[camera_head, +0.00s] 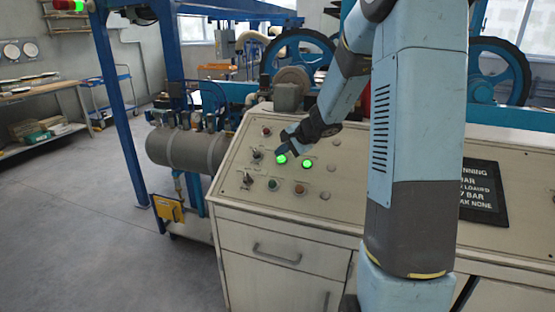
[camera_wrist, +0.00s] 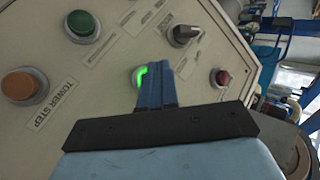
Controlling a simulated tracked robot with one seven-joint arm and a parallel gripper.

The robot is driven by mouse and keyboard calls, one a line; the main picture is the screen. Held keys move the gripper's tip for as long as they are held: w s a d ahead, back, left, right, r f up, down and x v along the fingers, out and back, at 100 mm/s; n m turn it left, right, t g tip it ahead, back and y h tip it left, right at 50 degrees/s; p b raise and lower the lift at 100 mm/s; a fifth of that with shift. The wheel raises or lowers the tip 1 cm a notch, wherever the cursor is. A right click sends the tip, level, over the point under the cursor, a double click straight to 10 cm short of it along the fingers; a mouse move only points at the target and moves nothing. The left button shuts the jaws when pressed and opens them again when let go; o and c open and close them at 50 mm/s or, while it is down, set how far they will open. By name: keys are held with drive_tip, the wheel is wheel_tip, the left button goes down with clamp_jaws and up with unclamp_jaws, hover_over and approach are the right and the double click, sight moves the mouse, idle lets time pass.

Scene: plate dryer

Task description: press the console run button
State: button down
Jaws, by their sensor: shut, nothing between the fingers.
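The sloping cream console (camera_head: 235,185) carries several buttons and switches. Two green lit ones (camera_head: 281,159) (camera_head: 307,164) sit side by side near its middle. An unlit green button (camera_head: 272,184) is below them, and it also shows in the wrist view (camera_wrist: 82,25). I cannot read which is the run button. My gripper (camera_head: 286,138) is shut and empty, over the upper left of the console. In the wrist view its fingertips (camera_wrist: 158,69) partly cover a lit green button (camera_wrist: 140,77). I cannot tell whether they touch it.
An orange button (camera_wrist: 22,85) labelled "TOWER STEP" lies near the unlit green one. A selector switch (camera_wrist: 187,34) and a red button (camera_wrist: 222,78) are close to the fingers. A black sign (camera_head: 480,192) lies at the console's right. Open floor (camera_head: 75,215) is at the left.

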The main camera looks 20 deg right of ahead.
drive_tip(key=shift+s+a+r, duration=0.25)
drive_tip(key=shift+s+r, duration=0.1)
drive_tip(key=shift+r, duration=0.35)
drive_tip(key=shift+s+a+r, duration=0.25)
drive_tip(key=shift+s+r, duration=0.1)
drive_tip(key=shift+r, duration=0.4)
drive_tip(key=shift+s+a+r, duration=0.25)
drive_tip(key=shift+s+r, duration=0.1)
drive_tip(key=shift+r, duration=0.35)
drive_tip(key=s+a+r+n+g+h, duration=0.1)
drive_tip(key=s+a+r+n, duration=0.25)
drive_tip(key=s, duration=0.55)
drive_tip(key=s+a+r+n+g, duration=0.15)
drive_tip(key=s+r+n, duration=0.3)
drive_tip(key=s, duration=0.45)
drive_tip(key=s+d+n+h, duration=0.1)
drive_tip(key=s+h, duration=0.1)
drive_tip(key=s, duration=0.6)
drive_tip(key=s+d+r+n+h, duration=0.1)
drive_tip(key=s+d+n+h, duration=0.1)
drive_tip(key=s, duration=0.7)
drive_tip(key=shift+s+d+r+h, duration=0.25)
drive_tip(key=shift+d+r+h, duration=0.05)
